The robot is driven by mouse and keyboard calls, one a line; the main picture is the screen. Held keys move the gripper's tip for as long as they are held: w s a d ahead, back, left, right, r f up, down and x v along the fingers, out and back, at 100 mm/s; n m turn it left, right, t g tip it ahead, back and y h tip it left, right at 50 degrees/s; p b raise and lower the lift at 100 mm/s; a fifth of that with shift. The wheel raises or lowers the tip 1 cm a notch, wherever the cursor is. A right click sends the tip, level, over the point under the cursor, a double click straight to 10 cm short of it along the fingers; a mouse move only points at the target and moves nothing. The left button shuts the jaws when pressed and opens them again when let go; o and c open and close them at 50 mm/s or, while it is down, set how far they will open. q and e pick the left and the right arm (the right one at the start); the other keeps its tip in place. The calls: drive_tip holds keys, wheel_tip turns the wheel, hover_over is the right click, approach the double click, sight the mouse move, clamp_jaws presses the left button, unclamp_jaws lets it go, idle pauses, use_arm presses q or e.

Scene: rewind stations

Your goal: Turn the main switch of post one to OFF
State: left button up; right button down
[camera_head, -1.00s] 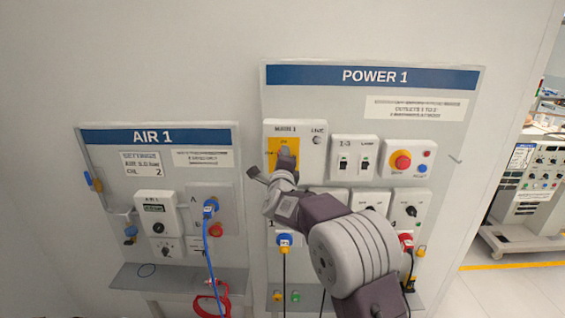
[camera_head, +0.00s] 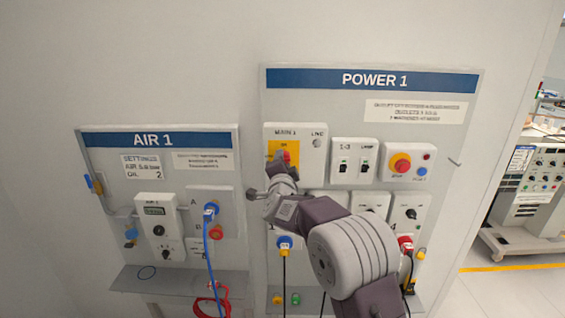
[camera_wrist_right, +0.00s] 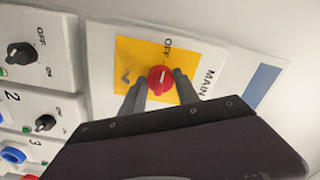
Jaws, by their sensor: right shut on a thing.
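The main switch of post one is a red knob (camera_head: 285,156) on a yellow plate (camera_head: 273,148), in a white box marked MAIN 1 under the POWER 1 sign. In the right wrist view the red knob (camera_wrist_right: 160,80) sits between the two fingers of my right gripper (camera_wrist_right: 159,86), which is shut on it. A pale line on the knob points roughly at the OFF label (camera_wrist_right: 167,46). My right gripper (camera_head: 284,163) hides part of the knob and plate in the head view. My left gripper is not in view.
To the right are a breaker box (camera_head: 354,161) and a box with a red button (camera_head: 400,163). The AIR 1 panel (camera_head: 222,168) stands to the left with a blue hose. My right arm covers the lower boxes. Plugs and cables hang below.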

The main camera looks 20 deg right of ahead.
idle(0.6)
drive_tip(key=c, duration=0.9)
unclamp_jaws()
drive_tip(key=shift+d, duration=0.1)
drive_tip(key=shift+c, duration=0.2)
drive_tip(key=shift+o, duration=0.2)
drive_tip(key=b+v, duration=0.3)
drive_tip(key=v, duration=0.6)
drive_tip(key=shift+d, duration=0.1)
